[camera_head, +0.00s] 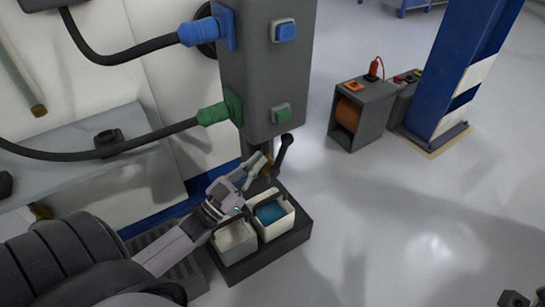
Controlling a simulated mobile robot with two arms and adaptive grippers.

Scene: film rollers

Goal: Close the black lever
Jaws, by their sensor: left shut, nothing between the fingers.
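The black lever (284,151) sticks up at a tilt beneath the grey control column (262,95), with a round knob at its top. My left gripper (262,170) is shut and empty, just to the left of the lever's lower part. From this view I cannot tell whether its fingertips touch the lever. The lever's base is partly hidden behind the gripper and the bins. My right gripper is not clearly seen; only a small dark part shows at the bottom right corner.
Two white bins, one with grey contents (236,240) and one with blue contents (274,222), stand in a black tray (262,262) below my left gripper. Blue (285,32) and green (282,113) buttons sit on the column. A grey box (361,112) and blue post (455,75) stand right. Floor between is clear.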

